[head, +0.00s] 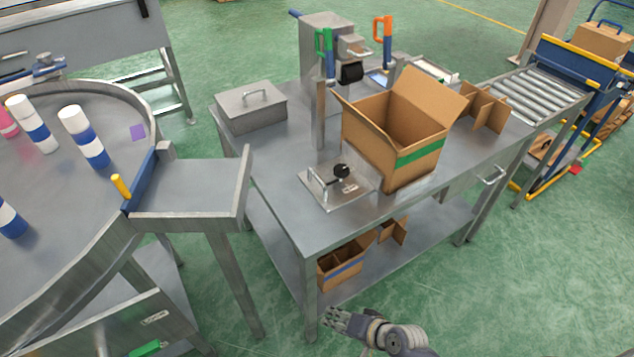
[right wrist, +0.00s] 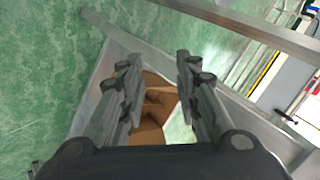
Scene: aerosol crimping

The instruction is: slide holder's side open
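A metal holder (head: 336,187) lies flat on the steel bench (head: 277,190) near its front left edge. It is a plate with a bent-rod handle (head: 318,187) at its left and a black round knob (head: 341,171) on top. I cannot tell whether its side is open or shut. My right gripper (head: 330,318) is low in front of the bench, below its top and well apart from the holder. In the right wrist view my right gripper (right wrist: 158,62) has its two fingers spread with nothing between them. My left gripper is out of view.
An open cardboard box (head: 388,145) stands right behind the holder. A lidded metal box (head: 251,106) and a crimping machine (head: 325,50) are farther back. The rotary table (head: 60,190) with cans is at left.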

